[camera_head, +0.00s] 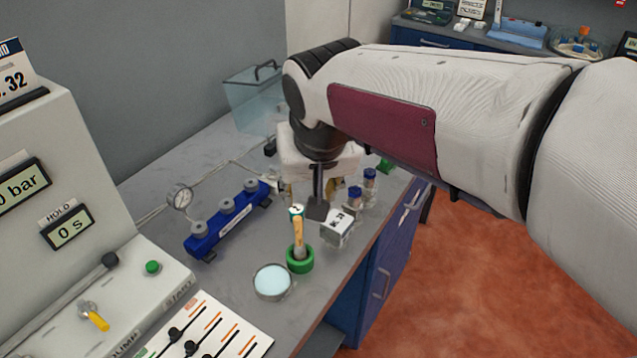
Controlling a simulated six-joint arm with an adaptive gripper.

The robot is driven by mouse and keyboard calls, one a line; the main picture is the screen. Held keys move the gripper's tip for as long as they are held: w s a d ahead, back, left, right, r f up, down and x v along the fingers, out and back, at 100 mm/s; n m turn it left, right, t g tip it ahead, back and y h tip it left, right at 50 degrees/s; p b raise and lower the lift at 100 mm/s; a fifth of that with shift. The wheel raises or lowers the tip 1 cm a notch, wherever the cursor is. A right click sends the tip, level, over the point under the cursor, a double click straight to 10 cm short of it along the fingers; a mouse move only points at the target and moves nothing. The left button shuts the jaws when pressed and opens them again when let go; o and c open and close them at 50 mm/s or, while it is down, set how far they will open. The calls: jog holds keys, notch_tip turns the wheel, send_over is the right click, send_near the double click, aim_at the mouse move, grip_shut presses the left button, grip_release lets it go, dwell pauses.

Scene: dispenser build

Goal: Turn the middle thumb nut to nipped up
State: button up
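A blue block (215,234) lies on the grey bench with three grey thumb nuts in a row along its top. The middle thumb nut (226,207) sits between the near-left nut (197,228) and the far-right nut (250,186). How tight each nut is cannot be told. My gripper (318,209) hangs below my wrist, to the right of the blue block and apart from it. One dark finger-like part points down near a white box. The fingertips are small and partly hidden, so I cannot tell whether they are open.
A gauge (180,196) and tubing stand behind the block. A green holder (300,262) with a wooden-handled tool, a glass dish (272,284), the white box (339,229) and blue-capped vials (354,198) stand to its right. A console (60,190) fills the left.

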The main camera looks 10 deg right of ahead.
jog(key=shift+s+d+r, duration=0.1)
jog(key=shift+s+d, duration=0.4)
jog(key=shift+s, duration=0.25)
jog(key=shift+s+d+r, duration=0.1)
jog(key=shift+s+d, duration=0.35)
jog(key=shift+s, duration=0.3)
jog(key=shift+f, duration=0.1)
jog(key=w+a+f+n+g+y, duration=0.1)
jog(key=w+a+f, duration=0.3)
jog(key=w+f, duration=0.15)
jog(key=w+a+f+n+g, duration=0.1)
jog(key=w+a+f+n, duration=0.1)
jog(key=w+a+f, duration=0.3)
jog(key=w+a+r+n+y, duration=0.2)
jog(key=w+a+n, duration=0.3)
jog(key=w+n, duration=0.3)
jog(key=shift+w+a+n+y, duration=0.3)
jog(key=shift+n+y, duration=0.1)
jog(key=shift+y, duration=0.1)
